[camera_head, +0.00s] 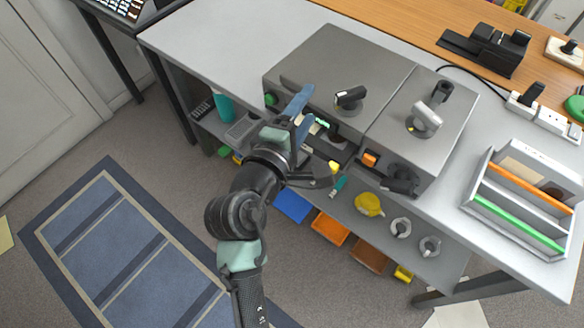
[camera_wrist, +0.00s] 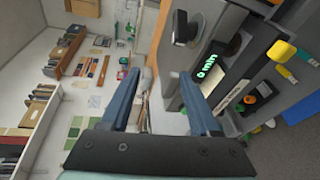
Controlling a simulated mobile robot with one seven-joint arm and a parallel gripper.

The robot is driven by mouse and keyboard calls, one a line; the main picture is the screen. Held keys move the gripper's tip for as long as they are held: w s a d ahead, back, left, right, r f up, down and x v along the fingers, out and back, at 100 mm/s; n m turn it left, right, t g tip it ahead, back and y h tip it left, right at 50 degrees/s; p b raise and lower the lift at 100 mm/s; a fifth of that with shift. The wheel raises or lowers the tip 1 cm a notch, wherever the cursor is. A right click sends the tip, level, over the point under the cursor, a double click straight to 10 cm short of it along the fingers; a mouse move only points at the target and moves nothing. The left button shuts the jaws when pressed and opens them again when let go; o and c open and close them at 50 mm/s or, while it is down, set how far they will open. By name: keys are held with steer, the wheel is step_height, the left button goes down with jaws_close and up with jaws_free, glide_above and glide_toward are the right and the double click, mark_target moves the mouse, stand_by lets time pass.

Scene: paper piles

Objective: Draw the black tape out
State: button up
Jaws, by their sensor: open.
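My gripper (camera_head: 309,105) is open, its two blue fingers apart over the front left of a grey machine (camera_head: 335,58). Its fingers also show in the wrist view (camera_wrist: 160,78), with nothing between them. I cannot make out for sure which thing is the black tape. A dark, rounded black piece (camera_head: 402,182) sits at the machine's lower front right, apart from my gripper. A black desktop device (camera_head: 487,45) stands on the wooden surface at the back right. My arm and gripper hide part of the machine's front.
The machine's top carries a black knob (camera_head: 350,96) and a pale-handled one (camera_head: 424,118). A divided grey tray (camera_head: 482,228) stands on the right. Below are a yellow tape-like item (camera_head: 369,204), grey rings and colored bins. The grey tabletop (camera_head: 215,45) is clear at left.

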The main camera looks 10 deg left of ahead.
steer(key=s+f+n+g+h+p, duration=0.1)
steer(key=s+f+n+g+p, duration=0.1)
steer(key=s+f+n+p, duration=0.35)
steer(key=s+f+n+g+h+p, duration=0.1)
steer(key=s+f+n+p, duration=0.1)
steer(key=s+n+p, duration=0.65)
steer(key=f+b+x, duration=0.1)
steer(key=b+x, duration=0.2)
steer(key=x, duration=0.9)
steer(key=shift+s, duration=0.2)
steer(key=shift+c, duration=0.3)
jaws_close()
